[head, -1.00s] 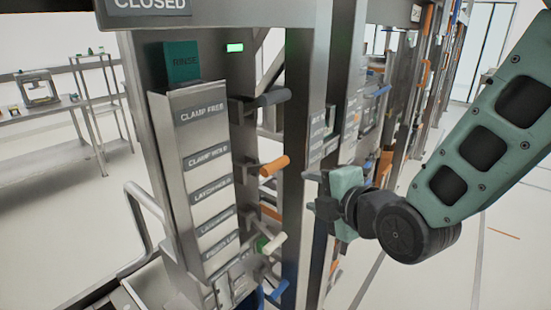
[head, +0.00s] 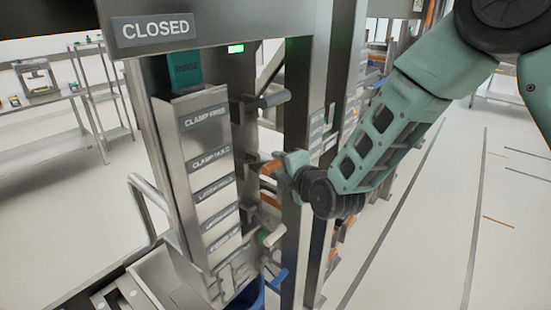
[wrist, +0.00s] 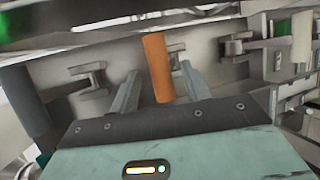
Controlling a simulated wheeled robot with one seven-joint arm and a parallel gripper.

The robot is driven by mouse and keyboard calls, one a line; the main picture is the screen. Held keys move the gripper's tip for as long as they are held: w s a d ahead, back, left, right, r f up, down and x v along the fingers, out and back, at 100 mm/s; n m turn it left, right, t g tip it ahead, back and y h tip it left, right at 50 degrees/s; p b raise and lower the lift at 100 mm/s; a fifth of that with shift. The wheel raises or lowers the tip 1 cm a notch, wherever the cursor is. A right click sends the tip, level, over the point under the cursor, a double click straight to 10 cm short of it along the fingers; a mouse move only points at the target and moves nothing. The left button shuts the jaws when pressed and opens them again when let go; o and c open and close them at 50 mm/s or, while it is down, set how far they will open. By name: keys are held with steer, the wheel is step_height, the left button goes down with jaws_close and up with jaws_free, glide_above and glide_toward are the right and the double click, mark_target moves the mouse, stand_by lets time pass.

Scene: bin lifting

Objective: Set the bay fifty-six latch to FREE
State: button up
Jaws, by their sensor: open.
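An orange lever handle (head: 270,167) sticks out beside a metal column with stacked label plates. My gripper (head: 284,162) is at this handle and partly hides it. In the wrist view the orange handle (wrist: 157,68) stands between the two open fingers, with a gap visible on both sides. A grey handle (head: 273,99) is above it, and a pale green-tipped handle (head: 272,236) and a blue handle (head: 279,278) are below. The top label plate (head: 206,118) seems to read CLAMP FREE; lower ones are blurred. I cannot read a bay number.
A metal post (head: 297,120) stands close beside my gripper. A CLOSED sign (head: 153,29) and a small green light (head: 235,49) are above. A bent rail (head: 150,215) is at left. Open floor (head: 430,230) lies to the right.

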mark_target(278, 167)
steer(key=shift+p+x, duration=0.4)
steer(key=shift+x, duration=1.4)
jaws_close()
steer(key=shift+f, duration=0.1)
steer(key=shift+s+f+b, duration=0.1)
steer(key=shift+b, duration=0.3)
step_height(278, 167, down, 9)
steer(key=m+t+y+b, duration=0.3)
steer(key=t+b, duration=0.5)
steer(key=b, duration=2.8)
steer(key=shift+f+m, duration=0.2)
steer(key=shift+m, duration=0.6)
steer(key=shift+t+b, duration=0.5)
steer(key=shift+b, duration=0.1)
